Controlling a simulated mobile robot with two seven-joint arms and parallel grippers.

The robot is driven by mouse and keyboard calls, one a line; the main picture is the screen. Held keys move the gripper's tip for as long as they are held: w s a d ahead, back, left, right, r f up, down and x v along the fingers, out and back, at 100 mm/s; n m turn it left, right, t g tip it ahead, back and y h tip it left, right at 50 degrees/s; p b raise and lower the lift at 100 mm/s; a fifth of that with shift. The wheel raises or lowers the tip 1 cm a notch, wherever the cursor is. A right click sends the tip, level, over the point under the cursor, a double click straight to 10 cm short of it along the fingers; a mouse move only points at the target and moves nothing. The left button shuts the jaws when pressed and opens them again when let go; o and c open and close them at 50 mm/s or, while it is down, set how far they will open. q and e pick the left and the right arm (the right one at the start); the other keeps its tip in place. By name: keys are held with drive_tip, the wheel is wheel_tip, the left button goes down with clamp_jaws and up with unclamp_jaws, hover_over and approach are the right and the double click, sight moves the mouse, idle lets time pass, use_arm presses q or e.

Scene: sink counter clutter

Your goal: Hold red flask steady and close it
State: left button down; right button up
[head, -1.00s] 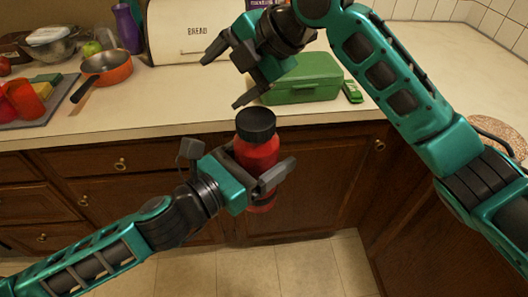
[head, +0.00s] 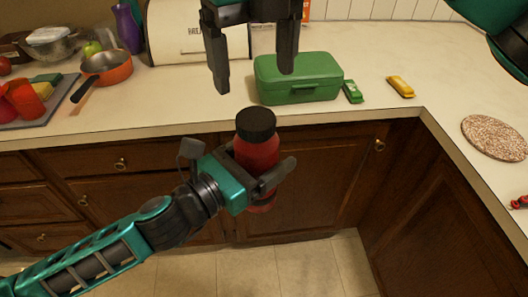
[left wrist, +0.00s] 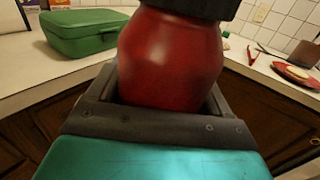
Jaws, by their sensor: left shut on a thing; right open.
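The red flask (head: 256,155) is upright in front of the counter edge, held in the air by my left gripper (head: 262,178). Its black lid (head: 256,124) sits on top; whether it is tight I cannot tell. In the left wrist view the red flask (left wrist: 170,60) stands between the fingers, and the lower edge of the black lid (left wrist: 195,6) shows at the top. My right gripper (head: 252,75) is open and empty, pointing down above and behind the flask, apart from the lid.
A green lunch box (head: 298,80) stands on the counter behind the flask, with a bread box (head: 172,35) behind it. An orange pan (head: 106,68) and a tray (head: 42,112) are at the left. A round speckled board (head: 494,137) lies at the right. Counter between pan and lunch box is clear.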

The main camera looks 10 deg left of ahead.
sight(256, 118)
drive_tip(key=shift+f, duration=4)
